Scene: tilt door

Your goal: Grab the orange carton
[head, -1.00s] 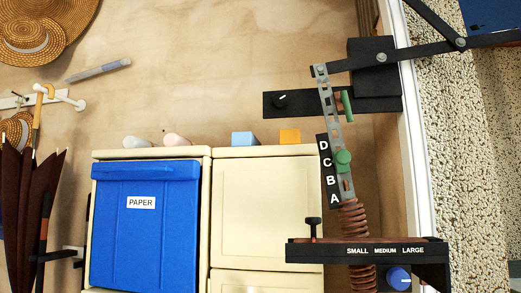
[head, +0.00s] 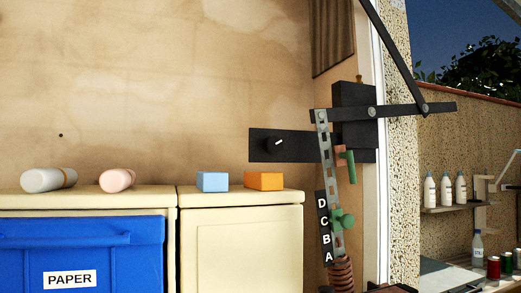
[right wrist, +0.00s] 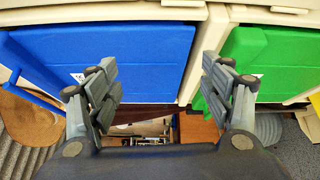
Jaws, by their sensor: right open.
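The orange carton (head: 263,181) lies on top of the cream cabinet (head: 240,198), near its right end in the head view. A light blue carton (head: 212,181) sits just left of it, with a small gap between. My right gripper (right wrist: 160,95) shows in the right wrist view, open and empty, its fingers spread in front of a blue bin front (right wrist: 110,60) and a green bin front (right wrist: 250,60). The orange carton is not in the right wrist view. Neither gripper shows in the head view.
A white bottle (head: 48,180) and a pink bottle (head: 117,180) lie on the cabinet top further left. Right of the cabinet stands a metal linkage with a lettered plate (head: 324,228) and black bars (head: 400,109). A shelf (head: 450,207) with bottles is outside.

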